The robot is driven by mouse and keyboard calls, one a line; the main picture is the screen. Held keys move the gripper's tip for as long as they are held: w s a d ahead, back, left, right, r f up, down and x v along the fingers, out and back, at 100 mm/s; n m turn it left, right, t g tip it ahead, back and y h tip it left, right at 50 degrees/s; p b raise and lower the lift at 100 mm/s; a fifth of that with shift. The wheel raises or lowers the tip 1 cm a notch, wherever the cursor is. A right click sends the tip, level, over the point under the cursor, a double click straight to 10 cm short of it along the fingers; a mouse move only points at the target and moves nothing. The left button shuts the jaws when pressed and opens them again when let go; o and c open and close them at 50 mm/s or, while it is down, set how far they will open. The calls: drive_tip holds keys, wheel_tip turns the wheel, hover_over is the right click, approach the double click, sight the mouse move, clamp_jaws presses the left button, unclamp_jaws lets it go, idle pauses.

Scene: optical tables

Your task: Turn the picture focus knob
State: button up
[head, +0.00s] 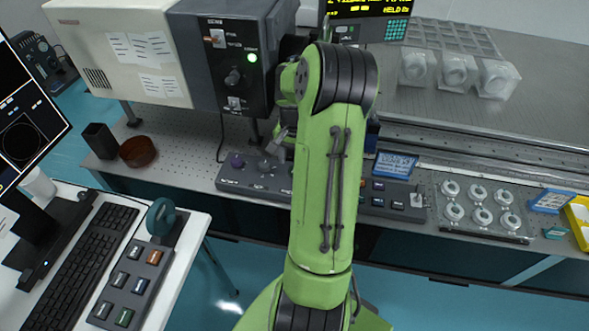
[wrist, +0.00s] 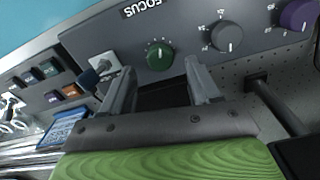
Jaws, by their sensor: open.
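The green focus knob (wrist: 159,55) sits on a dark grey control panel (wrist: 190,62) beside the upside-down label FOCUS in the wrist view. A white mark shows on its top. My gripper (wrist: 161,67) is open, its two fingers on either side of the knob in the picture, with nothing between them. I cannot tell how far the fingertips are from the panel. In the head view the long control panel (head: 226,178) lies along the table's front edge; the green knob is hidden behind my arm there.
A grey knob (wrist: 227,36) and a purple knob (wrist: 298,15) sit to the right of the green one. A white-topped switch (wrist: 103,64) and several coloured buttons lie to its left. In the head view a tray of ring-shaped parts (head: 484,208) stands to the right.

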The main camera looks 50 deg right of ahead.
wheel_tip(320, 180, down, 4)
drive_tip(key=shift+r, duration=0.2)
drive_tip(key=c, duration=1)
drive_tip(key=shift+c, duration=0.2)
drive_tip(key=shift+n, duration=0.3)
